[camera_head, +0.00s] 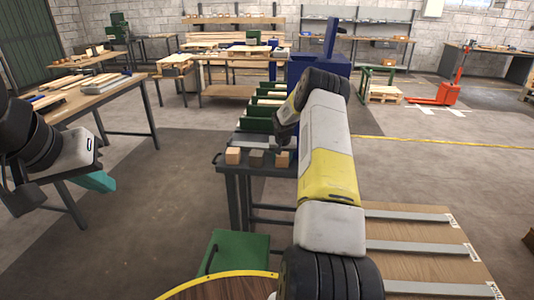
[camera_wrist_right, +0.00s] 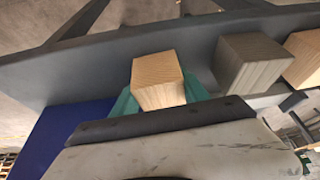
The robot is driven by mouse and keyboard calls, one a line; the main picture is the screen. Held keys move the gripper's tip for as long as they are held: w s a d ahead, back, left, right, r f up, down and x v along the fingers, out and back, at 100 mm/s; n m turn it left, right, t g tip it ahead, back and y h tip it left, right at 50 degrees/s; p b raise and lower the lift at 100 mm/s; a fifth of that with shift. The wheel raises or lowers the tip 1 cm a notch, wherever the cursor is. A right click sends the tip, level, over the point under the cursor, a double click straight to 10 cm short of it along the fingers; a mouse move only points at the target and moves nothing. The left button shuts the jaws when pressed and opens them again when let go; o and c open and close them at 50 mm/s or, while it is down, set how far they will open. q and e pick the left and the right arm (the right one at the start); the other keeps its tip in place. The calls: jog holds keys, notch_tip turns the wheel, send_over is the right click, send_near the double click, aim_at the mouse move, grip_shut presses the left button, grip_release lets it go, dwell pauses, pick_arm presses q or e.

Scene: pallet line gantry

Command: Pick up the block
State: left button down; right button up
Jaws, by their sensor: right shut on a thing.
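Three small blocks stand in a row on the dark bench: a tan block on the left (camera_head: 232,156), a grey block in the middle (camera_head: 256,158) and a light wood block on the right (camera_head: 282,159). In the right wrist view, the light wood block (camera_wrist_right: 158,76) sits between the teal fingers of my right gripper (camera_wrist_right: 160,98), which is shut on it. The grey block (camera_wrist_right: 250,64) is close beside it, with the tan block (camera_wrist_right: 302,55) beyond. My left gripper (camera_head: 97,181) hangs far left of the bench; its finger opening cannot be made out.
The dark bench (camera_head: 222,163) carries green parts (camera_head: 259,126) behind the blocks. A blue machine (camera_head: 320,65) stands behind my right arm. A wooden worktable (camera_head: 92,92) is at left. A green box (camera_head: 238,252) is near my front. Open floor lies between worktable and bench.

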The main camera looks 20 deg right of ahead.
jog(key=shift+a+r, duration=0.15)
jog(key=shift+r, duration=0.25)
notch_tip(320, 180, up, 7)
jog(key=shift+a+f, duration=0.1)
jog(key=shift+f, duration=0.05)
jog(key=s+a, duration=0.3)
jog(key=a, duration=0.6)
jog(key=s+a, duration=0.3)
jog(key=a, duration=0.6)
jog(key=shift+s+a+f, duration=0.2)
jog(key=shift+s+f, duration=0.05)
jog(key=shift+s, duration=0.05)
